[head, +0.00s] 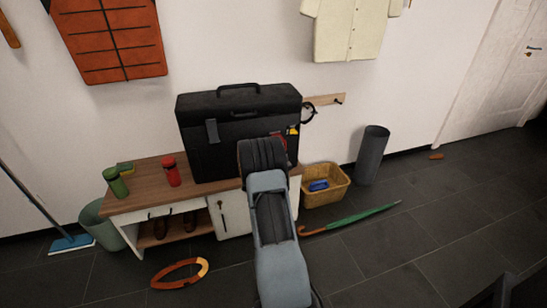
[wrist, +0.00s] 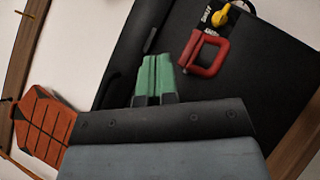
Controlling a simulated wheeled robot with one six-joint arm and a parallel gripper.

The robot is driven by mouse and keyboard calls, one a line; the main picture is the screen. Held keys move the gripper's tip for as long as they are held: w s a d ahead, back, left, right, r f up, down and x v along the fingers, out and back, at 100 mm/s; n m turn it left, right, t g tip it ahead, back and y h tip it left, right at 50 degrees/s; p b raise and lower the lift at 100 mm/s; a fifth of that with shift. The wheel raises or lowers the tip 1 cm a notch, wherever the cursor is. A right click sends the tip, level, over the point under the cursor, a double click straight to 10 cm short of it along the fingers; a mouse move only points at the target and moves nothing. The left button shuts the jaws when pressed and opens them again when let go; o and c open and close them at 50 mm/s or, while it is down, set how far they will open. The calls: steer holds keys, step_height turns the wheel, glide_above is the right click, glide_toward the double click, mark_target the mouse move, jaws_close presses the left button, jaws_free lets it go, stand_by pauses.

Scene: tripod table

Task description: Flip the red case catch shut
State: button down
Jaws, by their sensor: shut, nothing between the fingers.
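The black case (head: 240,103) stands upright on the bench, handle on top. Its red catch (head: 279,142) shows at the case's right front, partly covered by my arm. In the wrist view the red catch (wrist: 204,54) is a thick loop against the black case face; I cannot tell its exact angle to the case. My gripper (wrist: 153,75) has green fingertips pressed together with nothing between them. In that picture they are left of the red catch, with a visible gap. My arm hides the fingertips in the head view.
A yellow knob with a label (wrist: 222,15) sits close to the red catch. A dark grey catch (head: 212,131) is at the case's left front. A red canister (head: 171,171) and a green one (head: 116,182) stand on the bench (head: 143,185). A basket (head: 326,185) is at right.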

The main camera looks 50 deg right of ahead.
steer(key=w+a+f, duration=0.2)
steer(key=a+f, duration=0.7)
steer(key=shift+a+b, duration=0.25)
steer(key=shift+b, duration=0.1)
steer(key=shift+r, duration=0.1)
